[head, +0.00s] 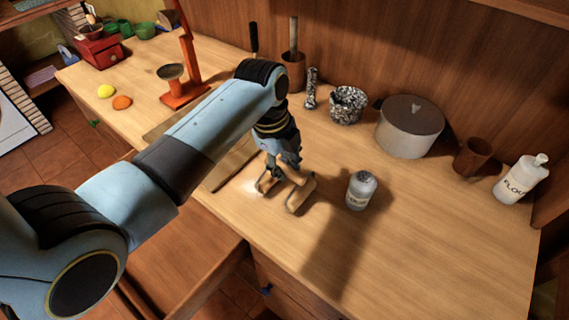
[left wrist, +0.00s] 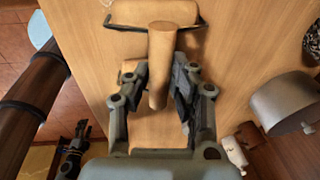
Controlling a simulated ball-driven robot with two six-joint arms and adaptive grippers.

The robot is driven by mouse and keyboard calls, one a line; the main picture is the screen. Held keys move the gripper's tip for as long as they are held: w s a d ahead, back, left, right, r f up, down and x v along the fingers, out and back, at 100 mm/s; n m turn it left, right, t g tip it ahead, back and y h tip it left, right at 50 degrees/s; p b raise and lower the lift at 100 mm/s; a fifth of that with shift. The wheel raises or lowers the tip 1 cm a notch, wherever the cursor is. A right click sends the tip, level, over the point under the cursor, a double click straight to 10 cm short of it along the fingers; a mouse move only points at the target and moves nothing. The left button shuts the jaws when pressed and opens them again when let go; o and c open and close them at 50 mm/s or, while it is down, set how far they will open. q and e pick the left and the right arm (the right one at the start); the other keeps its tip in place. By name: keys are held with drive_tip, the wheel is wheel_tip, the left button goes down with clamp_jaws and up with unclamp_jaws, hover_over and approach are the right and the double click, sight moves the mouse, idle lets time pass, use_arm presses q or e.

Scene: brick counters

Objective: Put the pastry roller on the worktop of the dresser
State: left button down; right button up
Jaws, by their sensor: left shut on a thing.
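The pastry roller is a light wooden tool with a wide roller (left wrist: 155,12) and a thick handle (left wrist: 162,60) in the left wrist view. In the head view its two wooden ends (head: 300,195) show under my left gripper, low over the dresser's pale worktop (head: 420,240). My left gripper (head: 283,172) points down and is shut on the roller, whose handle lies between the fingers (left wrist: 160,88). The fingers hide part of it. I cannot tell whether it touches the worktop.
A salt-type jar (head: 361,190) stands close right of the roller. Behind are a speckled bowl (head: 348,105), a grey pot (head: 409,128), a brown cup (head: 472,157) and a flour bottle (head: 521,179). A red scale (head: 185,85) stands left. The front right worktop is clear.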

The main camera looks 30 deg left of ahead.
use_arm(q)
drive_tip(key=shift+f, duration=0.35)
drive_tip(key=shift+s+f, duration=0.15)
drive_tip(key=shift+f, duration=0.45)
drive_tip(key=c, duration=1.1)
unclamp_jaws()
drive_tip(key=shift+f, duration=0.1)
drive_tip(key=shift+c, duration=0.2)
use_arm(e)
drive_tip(key=shift+s+d, duration=0.35)
drive_tip(key=shift+d, duration=0.1)
use_arm(q)
drive_tip(key=shift+r, duration=0.6)
wheel_tip(320, 180, up, 12)
drive_tip(key=s+a+b, duration=0.1)
drive_tip(key=shift+a+b, duration=0.15)
drive_tip(key=shift+b, duration=0.15)
use_arm(e)
drive_tip(key=shift+f, duration=0.7)
